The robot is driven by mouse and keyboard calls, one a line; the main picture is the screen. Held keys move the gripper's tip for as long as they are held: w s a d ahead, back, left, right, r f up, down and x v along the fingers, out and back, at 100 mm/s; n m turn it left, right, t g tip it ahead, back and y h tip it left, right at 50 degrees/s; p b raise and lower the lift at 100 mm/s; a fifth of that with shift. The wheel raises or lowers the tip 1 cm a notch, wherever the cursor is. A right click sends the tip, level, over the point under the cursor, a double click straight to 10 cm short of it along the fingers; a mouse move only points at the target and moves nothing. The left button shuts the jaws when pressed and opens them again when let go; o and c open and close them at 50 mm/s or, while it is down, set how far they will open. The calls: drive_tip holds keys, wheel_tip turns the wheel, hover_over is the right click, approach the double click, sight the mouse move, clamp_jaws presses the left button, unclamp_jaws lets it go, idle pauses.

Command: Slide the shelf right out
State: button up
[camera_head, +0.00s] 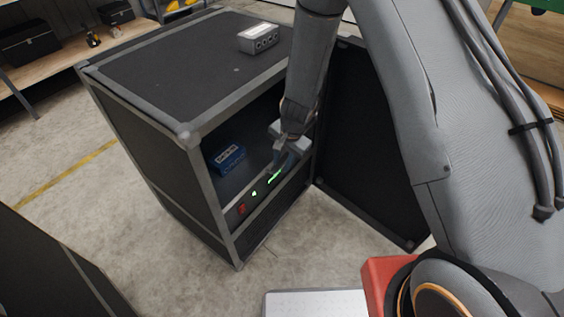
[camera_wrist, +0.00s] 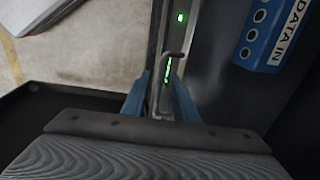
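The shelf is a dark drawer-like unit low inside a black case; its front strip (camera_head: 262,191) carries green lights and a red part. In the wrist view the front strip (camera_wrist: 172,32) runs up the middle, with a thin grey handle (camera_wrist: 173,55) on it. A blue box (camera_head: 227,158) marked DATA IN sits on the shelf; it also shows in the wrist view (camera_wrist: 272,35). My gripper (camera_head: 283,158) is at the case opening by the front strip. In the wrist view my gripper (camera_wrist: 158,88) has its blue fingers apart, one either side of the handle; contact is unclear.
The black case (camera_head: 170,75) has grey edges and a small grey box (camera_head: 259,38) on top. Its door (camera_head: 365,150) stands open at the right. Another dark case (camera_head: 50,270) is at the lower left. Grey floor (camera_head: 300,235) lies clear before the opening.

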drive_tip(key=shift+f, duration=0.25)
clamp_jaws()
drive_tip(key=shift+w, duration=0.1)
idle(1.2)
